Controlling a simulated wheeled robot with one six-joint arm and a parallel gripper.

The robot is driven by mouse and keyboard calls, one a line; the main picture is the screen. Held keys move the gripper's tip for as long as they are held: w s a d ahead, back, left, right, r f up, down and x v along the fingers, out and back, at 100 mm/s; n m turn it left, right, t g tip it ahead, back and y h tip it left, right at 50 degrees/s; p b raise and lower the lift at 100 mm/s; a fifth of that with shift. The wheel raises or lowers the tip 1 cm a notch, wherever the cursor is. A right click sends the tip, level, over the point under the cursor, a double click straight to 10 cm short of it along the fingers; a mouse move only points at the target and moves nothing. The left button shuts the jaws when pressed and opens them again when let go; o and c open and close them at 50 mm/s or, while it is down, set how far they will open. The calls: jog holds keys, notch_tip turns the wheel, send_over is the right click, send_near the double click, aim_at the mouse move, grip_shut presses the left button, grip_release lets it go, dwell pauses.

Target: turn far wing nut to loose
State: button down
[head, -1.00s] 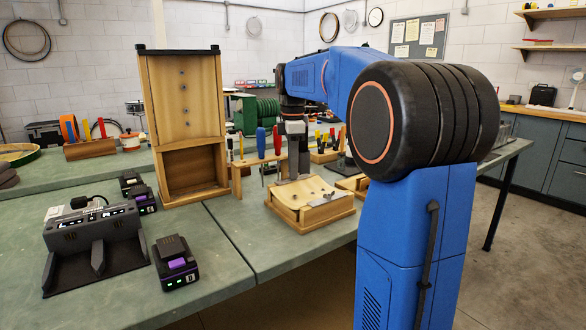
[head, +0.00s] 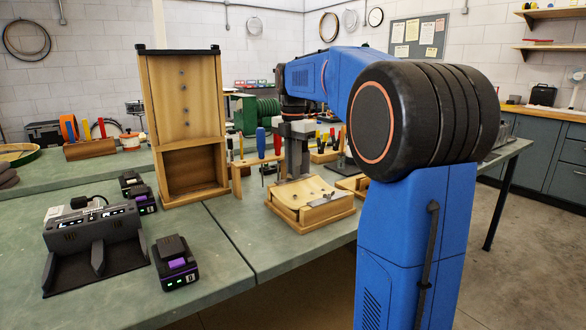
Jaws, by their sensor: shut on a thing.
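A small wooden fixture (head: 312,215) with a curved pale panel on top sits near the bench's front edge. Small dark fittings and a grey metal strip (head: 328,200) show on it. My gripper (head: 297,177) points down at the fixture's far side, its fingers low against the back edge. It is shut on the far wing nut, which is too small and too covered by the fingers to make out. The nut's angle cannot be read from here.
A tall wooden case (head: 184,120) stands left of the fixture. A tool rack (head: 258,165) with coloured handles is close behind it. A charger (head: 95,240) and a battery (head: 175,262) lie at the left.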

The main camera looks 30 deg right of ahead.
dwell(0.5)
jog(key=c, duration=1.8)
grip_release()
jog(key=shift+r, duration=0.1)
notch_tip(320, 180, up, 17)
jog(key=shift+r, duration=0.15)
